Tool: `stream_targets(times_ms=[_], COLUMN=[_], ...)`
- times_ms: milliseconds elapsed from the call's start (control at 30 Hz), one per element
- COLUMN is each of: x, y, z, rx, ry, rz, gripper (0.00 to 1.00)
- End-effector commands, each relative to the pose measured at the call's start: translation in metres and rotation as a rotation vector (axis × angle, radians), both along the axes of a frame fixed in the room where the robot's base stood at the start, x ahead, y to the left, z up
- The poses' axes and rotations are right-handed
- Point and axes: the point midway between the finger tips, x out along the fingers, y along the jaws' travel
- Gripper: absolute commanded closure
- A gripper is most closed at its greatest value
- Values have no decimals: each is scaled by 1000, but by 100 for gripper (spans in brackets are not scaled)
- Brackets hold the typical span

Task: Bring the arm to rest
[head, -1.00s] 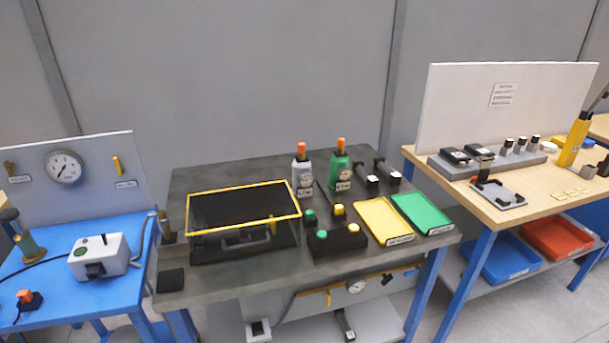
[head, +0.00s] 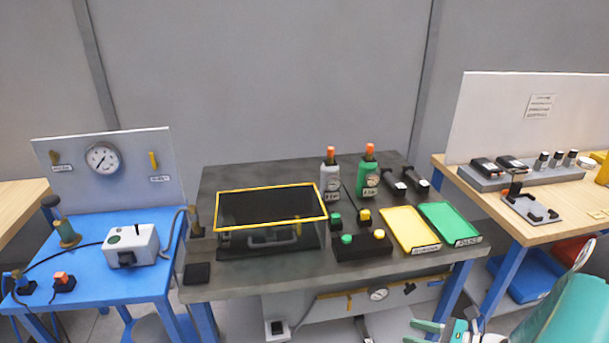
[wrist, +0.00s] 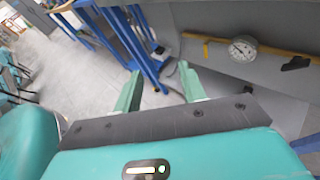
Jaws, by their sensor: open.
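My gripper (wrist: 160,88) shows in the wrist view with its two pale green fingers spread apart and nothing between them. Beyond the fingers are grey floor, blue table legs and the underside of the middle bench. In the head view my gripper (head: 428,332) is at the bottom edge, right of centre, partly cut off. It is low in front of the middle bench, apart from the items on its top. My teal arm fills the lower right corner.
The dark middle bench (head: 225,172) carries a yellow-rimmed case (head: 268,241), bottles, a button box (head: 362,247), a yellow tray (head: 410,228) and a green tray (head: 449,222). A blue table (head: 95,279) stands left, a wooden table (head: 560,207) right. A gauge (wrist: 242,49) hangs beneath the bench.

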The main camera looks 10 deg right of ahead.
Motion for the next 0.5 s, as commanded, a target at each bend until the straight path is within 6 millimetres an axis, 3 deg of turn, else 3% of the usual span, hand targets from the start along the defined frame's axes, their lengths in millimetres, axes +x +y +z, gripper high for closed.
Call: stream_targets(times_ms=[33, 200, 500], x=[2, -2, -22], y=[15, 59, 120], z=[15, 51, 108], rx=[-77, -317, -746], ry=[-18, -80, -245], rz=[89, 369, 832], gripper=[59, 59, 59])
